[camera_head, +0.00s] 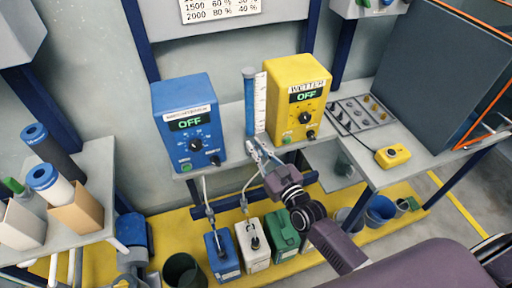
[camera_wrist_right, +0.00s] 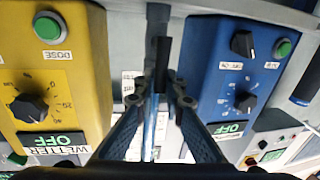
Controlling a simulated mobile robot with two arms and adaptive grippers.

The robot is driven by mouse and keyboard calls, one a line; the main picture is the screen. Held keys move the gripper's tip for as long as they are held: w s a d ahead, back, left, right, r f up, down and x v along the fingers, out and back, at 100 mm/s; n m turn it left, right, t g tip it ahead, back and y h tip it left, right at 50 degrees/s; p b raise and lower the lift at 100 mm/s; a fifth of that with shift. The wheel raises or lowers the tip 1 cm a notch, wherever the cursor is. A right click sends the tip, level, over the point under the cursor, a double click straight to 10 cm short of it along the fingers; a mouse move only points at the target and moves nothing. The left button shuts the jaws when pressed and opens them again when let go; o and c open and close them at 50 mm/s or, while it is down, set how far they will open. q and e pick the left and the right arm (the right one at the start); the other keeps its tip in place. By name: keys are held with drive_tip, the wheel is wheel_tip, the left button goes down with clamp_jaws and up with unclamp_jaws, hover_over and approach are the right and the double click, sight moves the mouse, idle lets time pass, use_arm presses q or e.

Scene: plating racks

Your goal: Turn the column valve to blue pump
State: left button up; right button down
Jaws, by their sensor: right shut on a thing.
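The blue pump (camera_head: 187,120) stands on the bench with its display reading OFF. The yellow pump (camera_head: 297,98), labelled WETTER, stands to its right, also reading OFF. The blue column (camera_head: 249,100) stands upright between them. My right gripper (camera_head: 260,150) reaches in at the column's foot. In the right wrist view my fingers (camera_wrist_right: 162,98) are closed on a dark valve handle (camera_wrist_right: 162,60), between the yellow pump (camera_wrist_right: 55,75) and the blue pump (camera_wrist_right: 232,70). The fingers hide the valve body, and I cannot tell which pump the handle points to. My left gripper is out of view.
A white scale (camera_head: 260,102) stands beside the column. Several canisters (camera_head: 254,246) and buckets stand below on the yellow floor platform.

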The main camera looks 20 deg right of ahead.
drive_tip(key=shift+f, duration=0.1)
drive_tip(key=d+m+b, duration=0.1)
drive_tip(key=m+b, duration=0.1)
drive_tip(key=m, duration=0.2)
drive_tip(key=d+f+m+t+h+b, duration=0.1)
drive_tip(key=m+b, duration=0.1)
drive_tip(key=m, duration=0.2)
drive_tip(key=d+f+m+t+b, duration=0.1)
drive_tip(key=m+b, duration=0.2)
drive_tip(key=m, duration=0.1)
drive_tip(key=shift+d+m+h, duration=0.3)
idle(0.4)
drive_tip(key=c, duration=2)
unclamp_jaws()
drive_tip(key=s, duration=0.4)
drive_tip(key=s+d+f, duration=0.1)
drive_tip(key=s, duration=0.2)
drive_tip(key=s+f, duration=0.1)
drive_tip(key=s, duration=0.3)
drive_tip(key=shift+s+d, duration=0.3)
drive_tip(key=shift+s, duration=0.05)
